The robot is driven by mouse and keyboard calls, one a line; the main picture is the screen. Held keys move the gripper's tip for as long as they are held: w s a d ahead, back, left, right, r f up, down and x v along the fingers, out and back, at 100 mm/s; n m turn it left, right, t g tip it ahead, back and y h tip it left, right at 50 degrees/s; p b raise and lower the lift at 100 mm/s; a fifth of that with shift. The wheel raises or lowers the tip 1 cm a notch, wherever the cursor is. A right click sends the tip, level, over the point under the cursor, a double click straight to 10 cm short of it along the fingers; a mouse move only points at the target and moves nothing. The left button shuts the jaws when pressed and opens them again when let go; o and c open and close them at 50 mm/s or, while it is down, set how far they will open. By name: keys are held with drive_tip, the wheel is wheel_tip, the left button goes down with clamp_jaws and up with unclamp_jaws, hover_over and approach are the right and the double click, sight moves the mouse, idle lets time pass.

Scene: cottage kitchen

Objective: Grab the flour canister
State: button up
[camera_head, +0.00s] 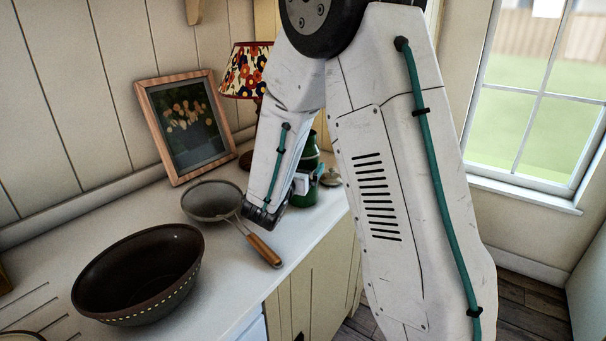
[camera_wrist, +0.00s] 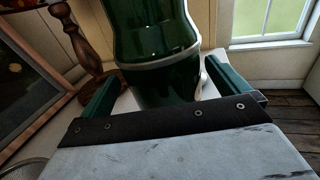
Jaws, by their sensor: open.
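A glossy dark green canister with a pale band, which I take for the flour canister (camera_wrist: 158,40), stands upright on the counter. In the head view the canister (camera_head: 310,150) shows only partly behind my arm. In the wrist view my gripper (camera_wrist: 162,72) is open, with one green finger on each side of the canister's lower body. I cannot tell whether either finger touches it. No label shows, and its top is cut off in the wrist view.
A small lidded pot or lid (camera_head: 330,177) sits close to the canister's right. A lamp (camera_head: 246,70) and a framed picture (camera_head: 187,125) stand behind. A strainer (camera_head: 213,200) and a dark bowl (camera_head: 139,276) lie to the left. The counter's front edge (camera_head: 262,297) is near.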

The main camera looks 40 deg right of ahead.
drive_tip(key=shift+x, duration=1.55)
drive_tip(key=shift+s, duration=0.1)
drive_tip(key=c, duration=1.4)
drive_tip(key=shift+c, duration=0.2)
